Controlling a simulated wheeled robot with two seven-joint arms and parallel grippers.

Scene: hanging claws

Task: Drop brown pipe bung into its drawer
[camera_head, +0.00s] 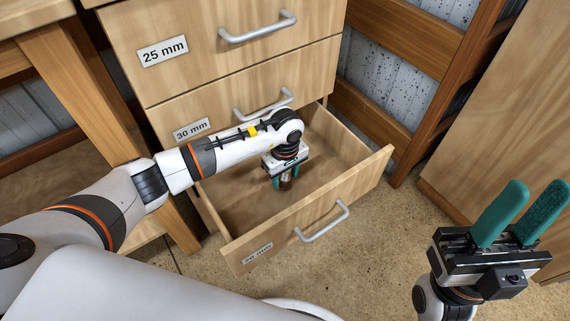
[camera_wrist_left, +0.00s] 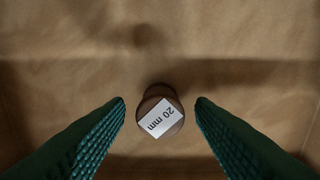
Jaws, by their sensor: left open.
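The brown pipe bung (camera_wrist_left: 168,97) shows in the left wrist view with a white "20 mm" label on its top. It lies between the two green fingers of my left gripper (camera_wrist_left: 160,103), with a gap on each side. In the head view the bung (camera_head: 285,184) is partly hidden under my left gripper (camera_head: 286,179), inside the open bottom drawer (camera_head: 345,217). I cannot tell whether the bung touches the drawer floor. The drawer's front label (camera_head: 257,254) is too small to read surely. My right gripper (camera_head: 537,187) is open and empty at the right.
Above the open drawer are closed drawers labelled "25 mm" (camera_head: 163,51) and "30 mm" (camera_head: 191,129), with metal handles. The open drawer's walls surround my left gripper. A wooden panel (camera_head: 510,130) stands at the right. Speckled floor (camera_head: 375,265) is clear in front of the drawer.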

